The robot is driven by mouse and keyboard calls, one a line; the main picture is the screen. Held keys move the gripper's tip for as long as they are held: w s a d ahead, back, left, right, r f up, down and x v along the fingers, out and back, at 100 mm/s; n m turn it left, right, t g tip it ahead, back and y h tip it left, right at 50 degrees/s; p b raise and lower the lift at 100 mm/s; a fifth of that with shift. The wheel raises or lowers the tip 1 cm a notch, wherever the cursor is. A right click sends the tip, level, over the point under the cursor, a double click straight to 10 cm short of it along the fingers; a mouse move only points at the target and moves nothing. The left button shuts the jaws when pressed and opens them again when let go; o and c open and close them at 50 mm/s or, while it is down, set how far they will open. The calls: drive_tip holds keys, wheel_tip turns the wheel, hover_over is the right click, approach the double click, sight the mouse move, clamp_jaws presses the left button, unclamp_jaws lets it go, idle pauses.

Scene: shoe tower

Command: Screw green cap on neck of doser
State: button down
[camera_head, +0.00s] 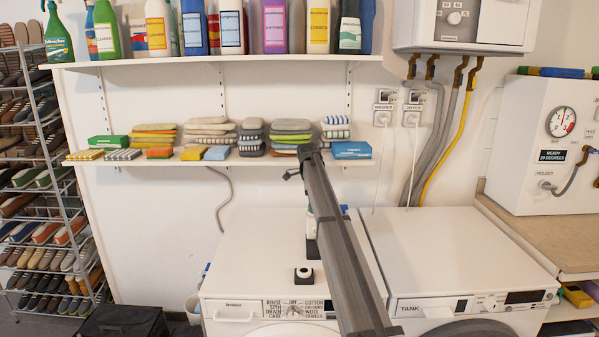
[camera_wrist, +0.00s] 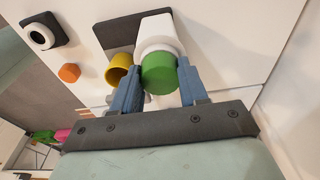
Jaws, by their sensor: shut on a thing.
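In the wrist view, my gripper (camera_wrist: 159,72) has two blue fingers on either side of a green cap (camera_wrist: 158,72) and is shut on it. A white doser (camera_wrist: 160,32) is right behind the cap, and its round neck end lines up with the cap. I cannot tell whether the cap is seated on the neck or only against it. The doser is over a dark grey pad (camera_wrist: 118,34). In the head view, my arm hides the cap and most of the doser, on top of the left white machine (camera_head: 245,260).
A yellow cup (camera_wrist: 118,68) is just beside the left finger. An orange hexagonal piece (camera_wrist: 69,72) and a black block with a white ring (camera_wrist: 40,35) lie farther left; the block also shows in the head view (camera_head: 304,275). A shelf with folded cloths (camera_head: 207,130) is behind.

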drive_tip(key=c, duration=0.7)
unclamp_jaws()
drive_tip(key=shift+s+f, duration=0.25)
drive_tip(key=shift+f, duration=0.15)
drive_tip(key=shift+o, duration=0.9)
drive_tip(key=shift+w, duration=0.1)
drive_tip(key=shift+w+f, duration=0.15)
drive_tip(key=shift+a+r, duration=0.2)
drive_tip(key=shift+r, duration=4.65)
